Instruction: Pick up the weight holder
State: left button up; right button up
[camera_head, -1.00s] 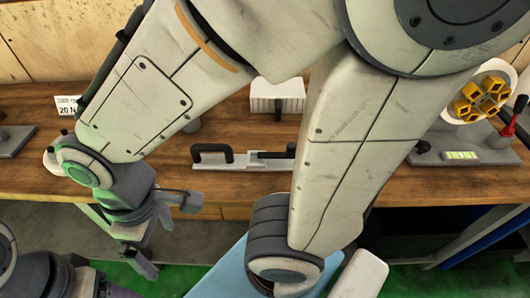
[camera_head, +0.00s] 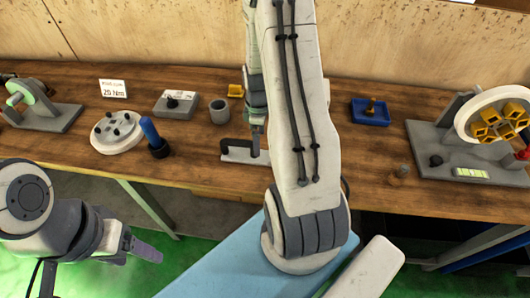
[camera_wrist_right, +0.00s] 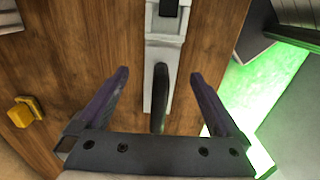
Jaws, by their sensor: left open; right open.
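A light grey bar with black handles, which looks like the weight holder (camera_head: 236,154), lies near the table's front edge in the head view. Its right part is hidden behind my right arm. In the right wrist view the holder (camera_wrist_right: 160,42) shows beyond the fingers, with a black handle in line with the gap between them. My right gripper (camera_wrist_right: 160,75) is open and empty, above that handle; whether the handle is between the fingertips in depth I cannot tell. My left gripper (camera_head: 140,247) is open, low at the left, in front of the table and away from the holder.
On the wooden table (camera_head: 375,175) stand a round white plate with pegs (camera_head: 117,130), a blue-handled tool (camera_head: 153,138), a grey cup (camera_head: 219,111) and a blue tray (camera_head: 370,112). A grey fixture (camera_head: 465,145) stands at the right. The wooden wall closes the back.

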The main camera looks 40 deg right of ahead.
aim_at(240, 151)
jog(key=shift+f, duration=0.85)
jog(key=shift+s+a+f+p, duration=0.1)
jog(key=shift+f+p, duration=0.3)
jog(key=shift+f, duration=0.2)
notch_tip(240, 151, down, 4)
jog(key=shift+f+p, duration=0.1)
jog(key=shift+p, duration=0.45)
grip_shut()
